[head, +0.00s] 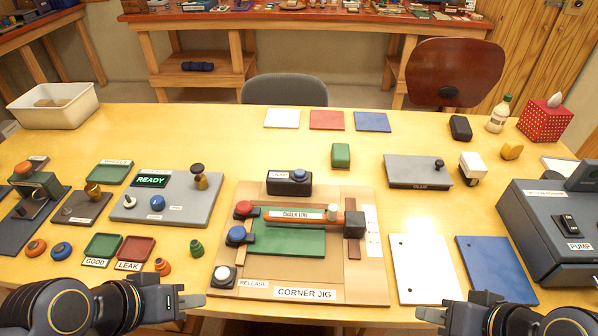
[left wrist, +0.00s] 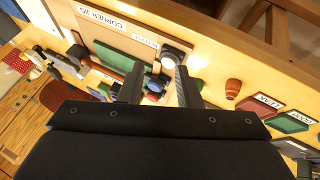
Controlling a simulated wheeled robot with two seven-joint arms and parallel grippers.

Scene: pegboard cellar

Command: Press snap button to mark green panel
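The corner jig board (head: 370,283) lies in the middle of the table. The green panel (head: 290,243) lies flat in it, with an orange CHALK LINE bar (head: 290,216) across its upper part. A dark box with a blue button (head: 299,175) stands at the jig's back edge; its small label is hard to read. A red button (head: 243,208), a blue button (head: 236,233) and a white button (head: 222,272) by the RELEASE label line the left side. My left gripper (head: 192,297) is left of the jig's front corner, open and empty in the left wrist view (left wrist: 160,68). My right gripper (head: 432,316) is at the front right; its opening is unclear.
White (head: 424,268) and blue (head: 495,268) panels lie right of the jig, beside a pump unit (head: 560,225). GOOD (head: 103,246) and LEAK (head: 136,249) trays and small cones are at left. A READY station (head: 180,210) stands behind them.

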